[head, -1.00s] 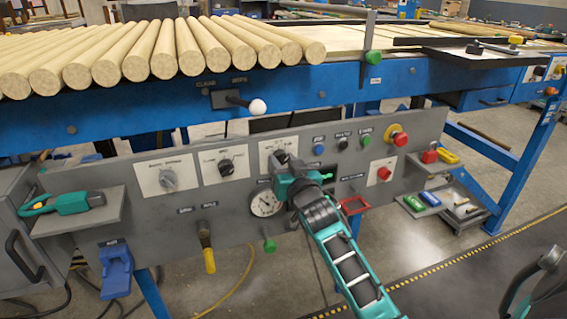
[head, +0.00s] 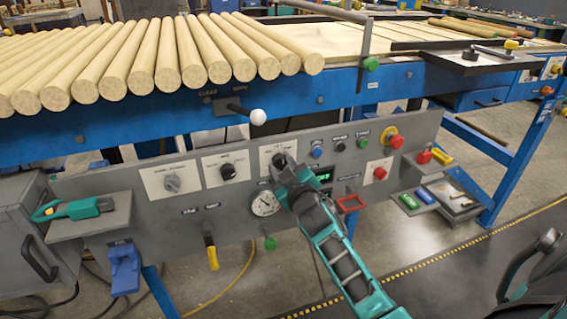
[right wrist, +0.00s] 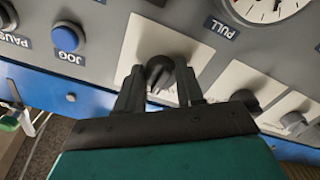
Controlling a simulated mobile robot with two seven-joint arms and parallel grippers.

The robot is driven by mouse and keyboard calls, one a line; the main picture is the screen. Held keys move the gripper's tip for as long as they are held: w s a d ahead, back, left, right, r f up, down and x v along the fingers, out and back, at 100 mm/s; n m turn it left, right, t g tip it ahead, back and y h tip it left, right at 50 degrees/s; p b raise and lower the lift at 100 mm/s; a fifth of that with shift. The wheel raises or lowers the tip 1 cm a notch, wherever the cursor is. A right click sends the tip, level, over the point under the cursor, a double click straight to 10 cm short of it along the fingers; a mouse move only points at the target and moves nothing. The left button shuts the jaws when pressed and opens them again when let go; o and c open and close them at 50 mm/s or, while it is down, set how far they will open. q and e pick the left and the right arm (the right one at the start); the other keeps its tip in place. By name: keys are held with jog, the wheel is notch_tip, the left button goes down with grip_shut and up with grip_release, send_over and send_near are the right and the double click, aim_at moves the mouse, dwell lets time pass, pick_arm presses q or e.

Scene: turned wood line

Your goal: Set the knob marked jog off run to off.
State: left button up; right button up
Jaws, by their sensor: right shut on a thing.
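The black knob (head: 279,159) sits on the third white plate from the left on the grey control panel. The print on this plate is too small to read for sure. My right gripper (head: 285,165) reaches up to this plate and covers part of the knob. In the right wrist view the dark fingers (right wrist: 160,82) stand on both sides of the black knob (right wrist: 159,70) and are shut on it. The direction of its pointer is hard to tell. My left gripper is not in view.
Two other knobs, a black one (head: 228,171) and a grey one (head: 172,183), are to the left. A dial gauge (head: 264,203) is just below. A blue button (head: 316,152), a red mushroom button (head: 393,138) and a white-ended lever (head: 257,117) are also close.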

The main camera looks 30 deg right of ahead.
jog(key=shift+n, duration=0.4)
jog(key=o, duration=1)
jog(key=shift+o, duration=0.2)
jog(key=p+v, duration=0.2)
jog(key=v, duration=1.1)
jog(key=shift+d, duration=0.1)
